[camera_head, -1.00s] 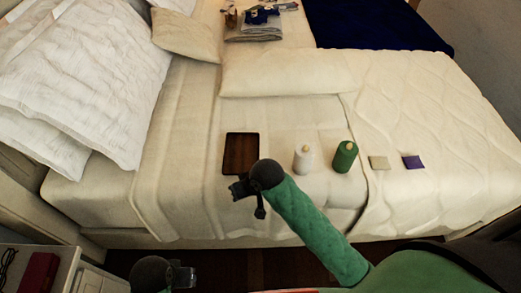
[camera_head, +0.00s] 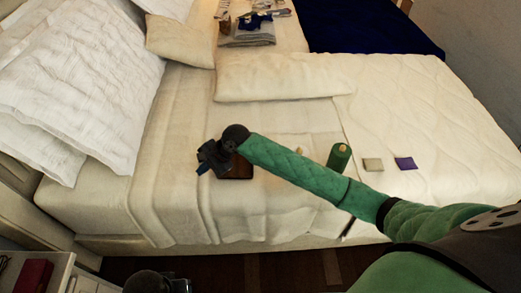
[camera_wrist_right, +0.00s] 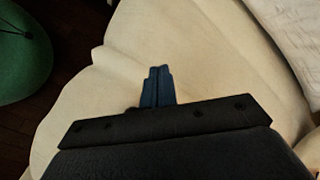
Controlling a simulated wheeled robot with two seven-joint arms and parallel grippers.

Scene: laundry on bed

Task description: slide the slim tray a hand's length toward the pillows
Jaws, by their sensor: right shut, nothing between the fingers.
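The slim tray (camera_head: 240,170) is dark brown and lies flat on the bed. My right forearm and wrist cover its upper and left parts in the head view. My right gripper (camera_head: 205,163) is shut and empty at the tray's left side, the side toward the pillows. I cannot tell whether it touches the tray. The right wrist view shows the shut blue fingers (camera_wrist_right: 158,80) over cream bedding, with no tray visible. White pillows (camera_head: 95,80) lie at the left. My left gripper (camera_head: 180,286) is at the bottom edge, partly cut off; its jaws are unclear.
A green bottle (camera_head: 339,157) stands right of the tray; a white bottle (camera_head: 299,150) is mostly hidden behind my right arm. The bedding between tray and pillows is clear.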

